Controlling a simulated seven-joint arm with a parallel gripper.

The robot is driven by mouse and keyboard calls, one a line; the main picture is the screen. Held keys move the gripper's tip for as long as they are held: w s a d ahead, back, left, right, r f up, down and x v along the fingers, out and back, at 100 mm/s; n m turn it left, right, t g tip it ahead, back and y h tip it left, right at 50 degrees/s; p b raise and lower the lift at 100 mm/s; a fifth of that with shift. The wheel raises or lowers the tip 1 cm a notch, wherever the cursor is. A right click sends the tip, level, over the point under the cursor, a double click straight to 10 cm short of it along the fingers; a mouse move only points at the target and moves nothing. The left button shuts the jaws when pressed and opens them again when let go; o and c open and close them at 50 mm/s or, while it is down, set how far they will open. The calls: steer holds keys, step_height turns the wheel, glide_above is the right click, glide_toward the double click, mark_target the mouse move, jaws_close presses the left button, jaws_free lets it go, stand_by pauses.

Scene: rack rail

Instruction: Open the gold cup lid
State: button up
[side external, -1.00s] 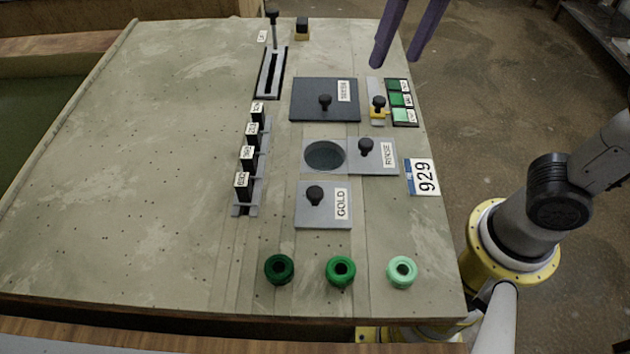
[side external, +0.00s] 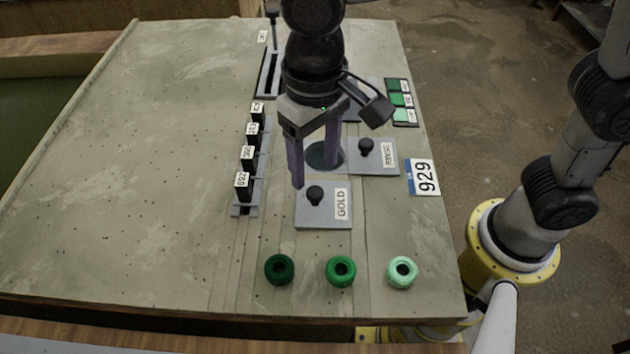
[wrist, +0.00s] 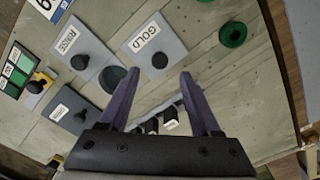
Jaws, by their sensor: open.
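The gold lid (side external: 324,215) is a grey square plate with a black knob (side external: 315,195) and a GOLD label. It lies flat on the board, and no opening shows beneath it. In the wrist view the gold lid (wrist: 149,42) is at the upper middle, with its knob (wrist: 160,60) just beyond the fingers. My gripper (side external: 316,178) is open and empty, its two purple fingers pointing down. In the side view they appear just behind the gold lid, over the round hole. In the wrist view the fingers (wrist: 160,82) are spread apart and not around the knob.
The rinse lid (side external: 374,156) sits beside an open round hole (side external: 325,156). A row of labelled black blocks (side external: 243,186) stands left of the lids. Several green rings (side external: 340,271) lie in front. The left of the board is clear.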

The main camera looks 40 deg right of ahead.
mark_target(315, 191)
step_height(315, 191, down, 6)
steer(key=shift+r, duration=0.1)
stand_by(0.4)
jaws_close()
steer(key=shift+r, duration=0.1)
stand_by(1.1)
